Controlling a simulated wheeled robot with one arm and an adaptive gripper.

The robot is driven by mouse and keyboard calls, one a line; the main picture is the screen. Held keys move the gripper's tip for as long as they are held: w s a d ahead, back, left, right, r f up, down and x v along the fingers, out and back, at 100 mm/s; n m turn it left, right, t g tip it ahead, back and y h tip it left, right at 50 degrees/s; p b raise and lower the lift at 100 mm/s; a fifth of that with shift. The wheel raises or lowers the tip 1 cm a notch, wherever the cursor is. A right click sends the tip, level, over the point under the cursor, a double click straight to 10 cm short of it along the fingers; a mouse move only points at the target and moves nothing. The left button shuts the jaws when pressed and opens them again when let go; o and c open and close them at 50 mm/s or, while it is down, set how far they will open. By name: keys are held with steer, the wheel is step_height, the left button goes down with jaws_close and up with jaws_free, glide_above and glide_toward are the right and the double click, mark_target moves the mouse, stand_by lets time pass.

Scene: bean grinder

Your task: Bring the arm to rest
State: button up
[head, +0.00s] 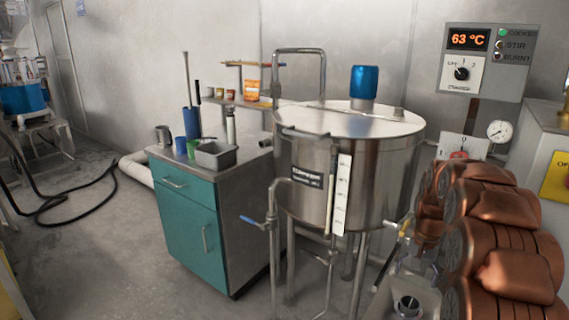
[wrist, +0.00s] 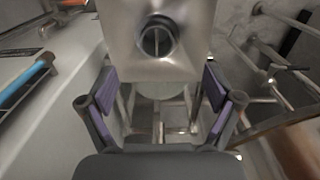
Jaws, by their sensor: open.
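My gripper (wrist: 158,100) shows in the wrist view with its two purple-padded fingers spread wide apart. Nothing is between the fingers. Beyond the fingertips is a pale metal surface with a round dark-rimmed opening (wrist: 158,40). I cannot tell how far the fingers are from it.
A steel tank (head: 340,160) on legs stands mid-view, beside a teal cabinet (head: 185,225) carrying a grey tray (head: 218,154) and cups.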

steer(key=s+a+r+n+g, duration=0.1)
steer(key=s+a+r+n, duration=0.25)
steer(key=s+a, duration=0.75)
steer(key=s+a+r+n+g, duration=0.15)
steer(key=s+a+r, duration=0.25)
steer(key=s+a, duration=0.75)
steer(key=s+f+n, duration=0.1)
steer(key=s+n, duration=0.2)
steer(key=s, duration=1.1)
steer(key=s+p+v, duration=0.2)
steer(key=p+v, duration=0.8)
steer(key=s+r+p+v, duration=0.1)
steer(key=s+p+v, duration=0.1)
steer(key=p+v, duration=0.8)
steer(key=shift+s+r+t, duration=0.3)
steer(key=shift+s+t, duration=0.05)
steer(key=shift+s, duration=0.1)
